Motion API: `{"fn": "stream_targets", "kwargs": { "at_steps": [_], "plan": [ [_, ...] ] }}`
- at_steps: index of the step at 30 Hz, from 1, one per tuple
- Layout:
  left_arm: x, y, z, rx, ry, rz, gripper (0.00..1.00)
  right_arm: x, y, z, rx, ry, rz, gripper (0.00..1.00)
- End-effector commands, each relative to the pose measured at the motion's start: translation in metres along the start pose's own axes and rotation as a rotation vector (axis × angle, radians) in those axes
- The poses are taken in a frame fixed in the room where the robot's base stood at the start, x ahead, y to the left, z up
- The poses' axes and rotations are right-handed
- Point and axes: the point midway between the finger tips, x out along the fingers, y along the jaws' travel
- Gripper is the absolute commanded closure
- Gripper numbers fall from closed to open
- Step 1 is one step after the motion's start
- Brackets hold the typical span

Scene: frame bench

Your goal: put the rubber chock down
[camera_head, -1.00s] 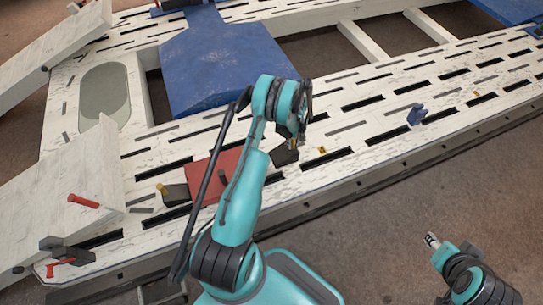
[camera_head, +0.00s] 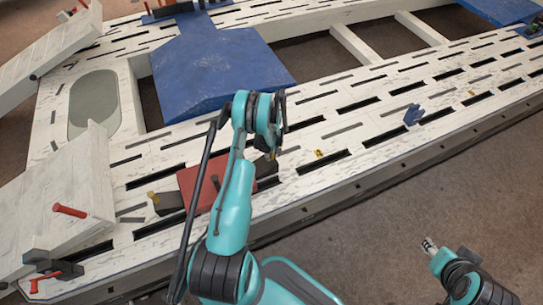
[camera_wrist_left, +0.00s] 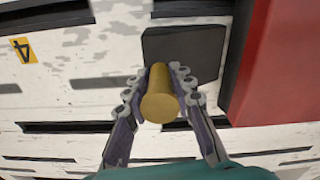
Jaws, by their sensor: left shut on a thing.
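The rubber chock is a dark block with a yellow cylindrical grip. In the left wrist view its dark body (camera_wrist_left: 185,50) lies beyond the yellow grip (camera_wrist_left: 160,98). My left gripper (camera_wrist_left: 160,90) is shut on that grip, one finger on each side. In the head view the left gripper (camera_head: 268,150) is over the white slotted bench, and the chock (camera_head: 266,168) shows partly behind my arm. The chock is close beside the red block (camera_head: 190,190); I cannot tell whether it touches the block or the bench. My right gripper (camera_head: 430,244) is at the lower right, its jaws unclear.
Another dark chock with a yellow grip (camera_head: 165,203) stands left of the red block. A blue panel (camera_head: 215,70) lies behind. A red-handled clamp (camera_head: 70,211) is at the left, a small blue piece (camera_head: 412,115) at the right. The slotted bench (camera_head: 345,165) is mostly clear to the right.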

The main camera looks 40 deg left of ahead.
Motion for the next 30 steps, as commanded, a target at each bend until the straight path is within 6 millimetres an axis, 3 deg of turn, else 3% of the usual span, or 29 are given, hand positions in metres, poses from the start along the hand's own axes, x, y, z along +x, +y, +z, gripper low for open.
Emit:
{"fn": "stream_targets", "kwargs": {
  "at_steps": [6, 7, 9, 20, 23, 30],
  "plan": [
    [0.001, 0.000, 0.000, 0.000, 0.000, 0.000, 1.00, -0.001, 0.000, -0.001, 0.000, 0.000, 0.000, 0.60],
    [0.002, 0.000, 0.000, 0.000, 0.000, 0.000, 0.71, -0.001, 0.000, -0.001, 0.000, 0.000, 0.000, 0.60],
    [0.002, 0.000, 0.000, 0.000, 0.000, 0.000, 0.55, -0.001, 0.000, -0.001, 0.000, 0.000, 0.000, 0.60],
    [-0.003, 0.000, 0.000, 0.000, 0.000, 0.000, 0.55, -0.001, 0.000, -0.001, 0.000, 0.000, 0.000, 0.60],
    [-0.017, 0.000, 0.000, 0.000, 0.000, 0.000, 0.55, -0.006, 0.000, -0.004, 0.000, 0.000, 0.000, 0.60],
    [-0.070, 0.000, 0.000, 0.000, 0.000, 0.000, 0.55, -0.023, 0.000, -0.017, 0.000, 0.000, 0.000, 0.60]
  ]
}}
